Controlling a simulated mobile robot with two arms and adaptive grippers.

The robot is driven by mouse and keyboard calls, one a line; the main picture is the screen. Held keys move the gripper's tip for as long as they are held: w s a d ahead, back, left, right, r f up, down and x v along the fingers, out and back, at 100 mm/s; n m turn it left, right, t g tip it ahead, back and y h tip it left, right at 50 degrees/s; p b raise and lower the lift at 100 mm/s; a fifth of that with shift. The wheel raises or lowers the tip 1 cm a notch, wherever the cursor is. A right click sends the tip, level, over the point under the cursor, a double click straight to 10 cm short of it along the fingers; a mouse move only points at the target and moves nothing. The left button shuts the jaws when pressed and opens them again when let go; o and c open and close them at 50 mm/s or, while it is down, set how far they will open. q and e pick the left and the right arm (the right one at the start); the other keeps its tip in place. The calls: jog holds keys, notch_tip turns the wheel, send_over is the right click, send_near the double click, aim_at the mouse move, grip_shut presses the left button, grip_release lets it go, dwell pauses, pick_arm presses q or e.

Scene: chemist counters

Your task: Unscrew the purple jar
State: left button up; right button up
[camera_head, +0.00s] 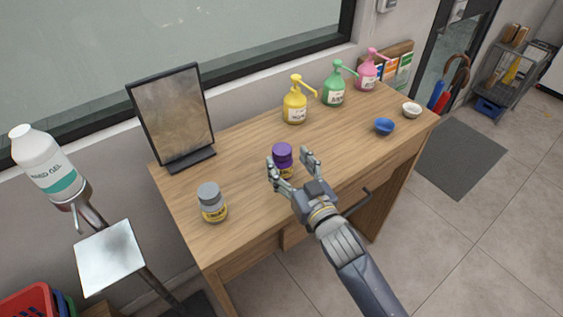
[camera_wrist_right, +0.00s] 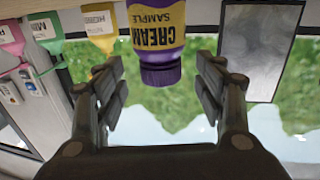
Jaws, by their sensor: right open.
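The purple jar (camera_head: 283,156) stands upright on the wooden counter, with a purple lid and a yellow label. In the right wrist view the purple jar (camera_wrist_right: 157,40) appears upside down, with "CREAM SAMPLE" on its label and its lid (camera_wrist_right: 160,72) on. My right gripper (camera_head: 290,165) is open, with one finger on each side of the jar in the head view. In the wrist view the lid lies between the open fingers (camera_wrist_right: 162,85), with a gap on both sides. The jar's lower part is partly hidden behind the gripper in the head view. My left gripper is not visible.
A grey-lidded jar (camera_head: 211,202) stands at the front left of the counter (camera_head: 240,215). A framed mirror (camera_head: 172,115) stands at the back left. Yellow (camera_head: 295,104), green (camera_head: 334,88) and pink (camera_head: 367,75) pump bottles line the back.

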aim_at(286, 157)
jog(key=x, duration=0.1)
jog(key=p+x, duration=0.1)
jog(key=x, duration=0.2)
jog(key=shift+r, duration=0.3)
jog(key=shift+w+a+f, duration=0.1)
jog(key=shift+w+a, duration=0.15)
jog(key=shift+w, duration=0.1)
jog(key=c, duration=1.2)
